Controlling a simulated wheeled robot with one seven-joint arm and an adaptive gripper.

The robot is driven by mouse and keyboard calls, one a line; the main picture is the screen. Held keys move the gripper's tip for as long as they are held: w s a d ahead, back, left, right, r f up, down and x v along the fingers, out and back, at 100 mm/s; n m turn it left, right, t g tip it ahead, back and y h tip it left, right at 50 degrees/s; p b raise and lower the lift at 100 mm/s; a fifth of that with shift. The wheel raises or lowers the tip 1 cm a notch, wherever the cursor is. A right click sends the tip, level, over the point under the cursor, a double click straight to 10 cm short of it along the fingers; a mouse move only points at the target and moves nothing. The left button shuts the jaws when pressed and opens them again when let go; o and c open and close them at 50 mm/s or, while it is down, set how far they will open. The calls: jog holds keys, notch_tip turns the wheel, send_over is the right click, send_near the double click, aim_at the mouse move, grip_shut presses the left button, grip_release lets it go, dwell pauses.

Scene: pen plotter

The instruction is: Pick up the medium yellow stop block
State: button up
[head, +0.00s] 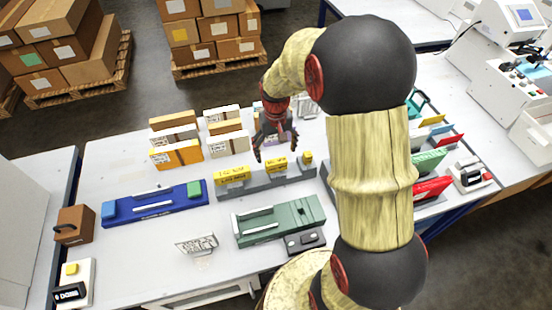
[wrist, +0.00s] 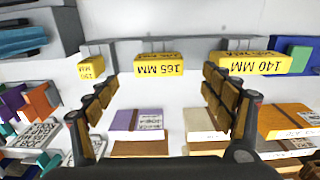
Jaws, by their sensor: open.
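Three yellow blocks stand in a row on a grey rail (head: 262,187). The medium yellow stop block (head: 276,165) is the middle one; in the wrist view (wrist: 158,66) it reads "165 MM". A larger yellow block (head: 232,175) is at its left in the head view; it reads "140 MM" in the wrist view (wrist: 257,63). The smallest (head: 307,158) is at its right and also shows in the wrist view (wrist: 91,68). My gripper (head: 272,157) is open and empty. In the wrist view, its fingers (wrist: 160,84) lie on either side of the medium block's line, apart from it.
Several boxes (head: 176,154) stand behind the rail. A blue fixture (head: 155,208) lies at left and a green fixture (head: 280,220) in front. Coloured folders (head: 430,162) stand at right, partly behind my arm. White table (head: 140,255) is clear at front left.

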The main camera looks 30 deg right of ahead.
aim_at(276, 161)
notch_tip(276, 161, down, 8)
jog(key=b, duration=0.2)
jog(key=shift+d+f+b, duration=0.1)
jog(key=shift+b, duration=0.2)
jog(key=shift+c, duration=1.3)
jog(key=c, duration=1)
